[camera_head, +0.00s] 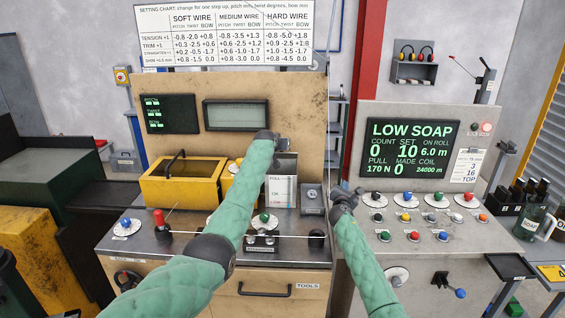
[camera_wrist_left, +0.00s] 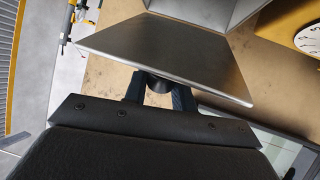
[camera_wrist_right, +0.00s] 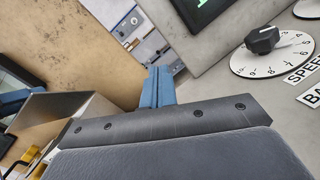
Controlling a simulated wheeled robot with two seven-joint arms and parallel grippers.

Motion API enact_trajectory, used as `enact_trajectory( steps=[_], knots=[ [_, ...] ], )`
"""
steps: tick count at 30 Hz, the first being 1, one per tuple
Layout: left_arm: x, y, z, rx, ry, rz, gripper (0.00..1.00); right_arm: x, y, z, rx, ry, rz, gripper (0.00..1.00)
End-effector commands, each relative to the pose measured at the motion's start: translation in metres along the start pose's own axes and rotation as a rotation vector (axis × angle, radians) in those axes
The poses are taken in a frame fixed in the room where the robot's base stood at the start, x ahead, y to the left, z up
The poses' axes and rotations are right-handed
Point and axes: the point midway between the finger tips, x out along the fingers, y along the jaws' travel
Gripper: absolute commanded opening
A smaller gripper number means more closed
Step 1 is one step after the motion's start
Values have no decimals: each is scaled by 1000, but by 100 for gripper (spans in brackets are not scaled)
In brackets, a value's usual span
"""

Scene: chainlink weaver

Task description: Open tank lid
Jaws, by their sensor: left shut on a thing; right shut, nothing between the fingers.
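The tank (camera_head: 281,188) is a pale box with a marked level panel, at the back of the left workbench in the head view. My left gripper (camera_head: 284,143) is at its top, partly hidden by my own wrist. In the left wrist view its fingers (camera_wrist_left: 158,92) are shut on a dark round knob (camera_wrist_left: 158,82) on a flat metal plate, the tank lid (camera_wrist_left: 175,50). I cannot tell from these views how far the lid stands from the tank. My right gripper (camera_head: 356,191) is shut and empty between the two consoles; its fingers (camera_wrist_right: 157,88) touch nothing visible.
The right console (camera_head: 420,262) carries coloured knobs and a LOW SOAP screen (camera_head: 409,148). A dial (camera_wrist_right: 263,45) is right of my right fingers. A red-topped lever (camera_head: 159,218) stands on the bench.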

Motion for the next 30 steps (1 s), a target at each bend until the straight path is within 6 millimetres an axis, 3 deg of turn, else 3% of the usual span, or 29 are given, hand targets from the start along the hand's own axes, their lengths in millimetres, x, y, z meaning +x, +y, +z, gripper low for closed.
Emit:
enact_trajectory(
  steps=[1,6,9,12,15,19,30],
  knots=[
    [0,0,0,1,0,-1,0,-13,35,-16,-58,0,34,0],
    [0,0,0,1,1,-1,0,-55,130,-52,-251,-27,133,0],
    [0,0,0,1,1,-1,0,-76,172,-66,-333,-48,177,0],
    [0,-1,0,1,1,-1,0,-92,201,-74,-391,-66,208,0],
    [0,-1,-1,1,1,-1,0,-101,218,-78,-425,-78,226,0],
    [0,0,-1,1,1,-1,0,-100,225,-79,-440,-84,233,0],
    [0,-1,-1,1,2,-1,0,-59,236,-78,-439,-84,232,0]
  ],
)
